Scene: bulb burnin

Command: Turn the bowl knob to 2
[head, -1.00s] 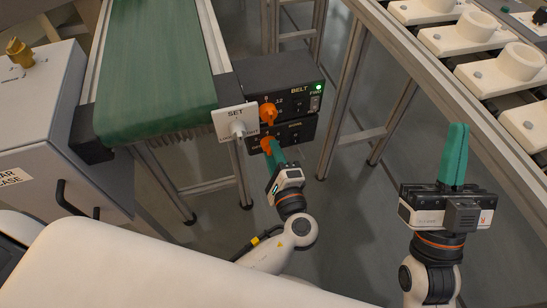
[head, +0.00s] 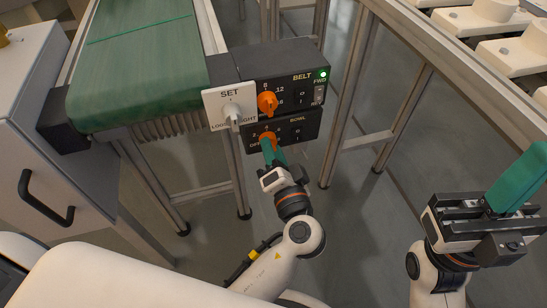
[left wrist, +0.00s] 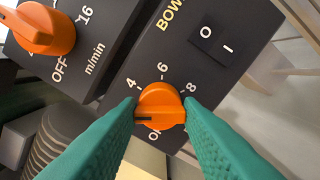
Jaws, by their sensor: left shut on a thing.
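The bowl knob (head: 268,143) is an orange dial on the lower black box (head: 300,129) marked BOWL. My left gripper (head: 270,150) is shut on this knob, coming from below. In the left wrist view, one green finger of the left gripper (left wrist: 160,113) presses each side of the bowl knob (left wrist: 163,97). Its dark pointer line is toward the left, between the printed 4 and OFF. The 2 is hidden there behind the left finger, but shows in the head view. My right gripper (head: 515,180) is shut and empty at the right.
The belt box (head: 300,70), with its own orange knob (head: 267,103) and a green light, sits directly above. A white SET plate (head: 228,95) with a lever is close on the left. A green conveyor (head: 135,70) and metal frame legs stand around.

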